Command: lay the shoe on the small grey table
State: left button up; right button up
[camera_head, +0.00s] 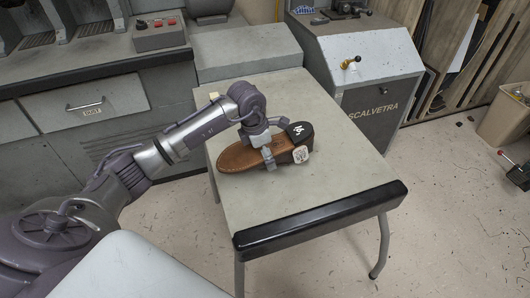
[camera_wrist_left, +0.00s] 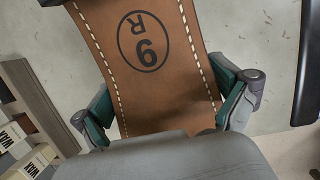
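A shoe (camera_head: 245,155) with a brown sole face and dark end is over the top of the small grey table (camera_head: 310,185), sole up. My left gripper (camera_head: 268,152) reaches down across its middle, one finger on each side. In the left wrist view the brown sole (camera_wrist_left: 150,60) shows white stitching along both edges and a "9 R" mark. The teal-padded fingers of my left gripper (camera_wrist_left: 165,110) press against its two sides. I cannot tell whether the shoe rests on the table or is just above it. My right gripper is not in view.
A grey SCALVETRA machine (camera_head: 365,85) stands behind right, and a drawer cabinet (camera_head: 90,110) behind left. A tan bin (camera_head: 505,115) is at the far right. The floor at right is mostly free.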

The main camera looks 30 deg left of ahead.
pick_arm(q)
jog(key=shift+r, duration=0.1)
jog(key=v, duration=1.2)
